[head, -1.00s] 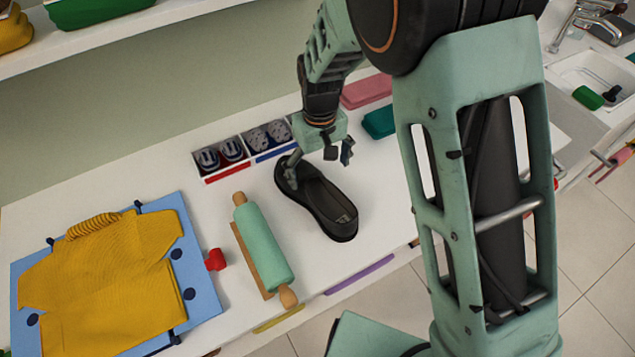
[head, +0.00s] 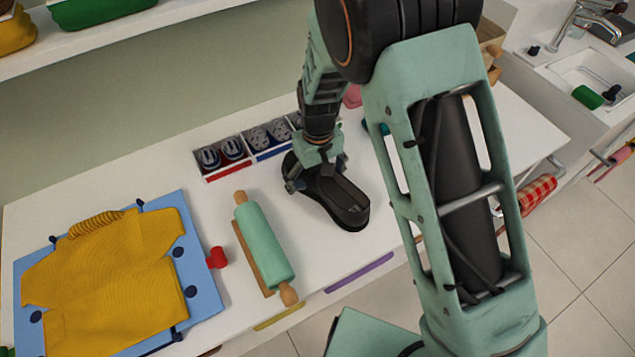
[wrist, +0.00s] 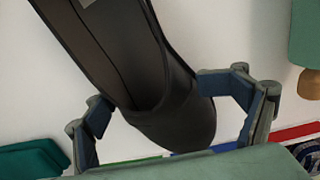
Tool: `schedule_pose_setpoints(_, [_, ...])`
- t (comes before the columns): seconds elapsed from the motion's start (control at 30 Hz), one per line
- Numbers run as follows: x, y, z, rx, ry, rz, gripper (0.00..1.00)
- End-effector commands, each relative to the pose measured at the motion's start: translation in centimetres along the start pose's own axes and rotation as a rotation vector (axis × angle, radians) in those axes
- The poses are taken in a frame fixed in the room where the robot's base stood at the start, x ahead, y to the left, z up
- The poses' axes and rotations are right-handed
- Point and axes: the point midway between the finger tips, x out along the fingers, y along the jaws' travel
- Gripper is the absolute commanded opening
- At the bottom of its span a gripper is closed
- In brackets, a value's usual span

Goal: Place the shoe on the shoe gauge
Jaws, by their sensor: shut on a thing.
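The black shoe (head: 346,208) is on or just above the white counter, right of the rolling pin. Its near end points toward the counter's front edge. My gripper (head: 315,184) is shut on the shoe's far end, one finger on each side. In the wrist view the dark shoe (wrist: 135,60) runs between the two fingers (wrist: 165,105), its rounded end close to the palm. Whether it is clear of the counter cannot be told. I cannot make out a shoe gauge in either view.
A teal rolling pin (head: 262,240) lies on a wooden board to the left. A blue folding board (head: 203,285) carries a yellow shirt (head: 150,250). A box of rolled socks (head: 222,156) stands behind the shoe. A red object (head: 216,258) lies near the pin.

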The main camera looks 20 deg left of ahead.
Motion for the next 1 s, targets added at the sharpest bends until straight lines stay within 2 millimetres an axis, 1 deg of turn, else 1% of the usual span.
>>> schedule_pose_setpoints(0.03, [0.2,0.2,0.1,0.003,-0.003,0.002,0.56])
schedule_pose_setpoints(0.17, [0.2,0.2,0.2,0.003,-0.004,0.001,0.42])
schedule_pose_setpoints(0.23, [0.2,0.1,0.2,0.003,-0.005,0.0,0.42])
schedule_pose_setpoints(0.27, [0.2,0.1,0.2,0.003,-0.004,0.0,0.37])
schedule_pose_setpoints(0.57, [0.0,-0.1,0.3,0.004,-0.006,-0.002,0.36])
schedule_pose_setpoints(0.67, [-0.7,-0.1,0.2,0.003,-0.006,-0.003,0.36])
schedule_pose_setpoints(0.77, [-1.9,-0.1,0.1,0.002,-0.002,-0.002,0.36])
schedule_pose_setpoints(0.83, [-3.2,-0.1,0.0,0.002,0.001,-0.002,0.36])
schedule_pose_setpoints(1.0, [-5.5,-1.3,1.7,-0.001,0.001,-0.002,0.36])
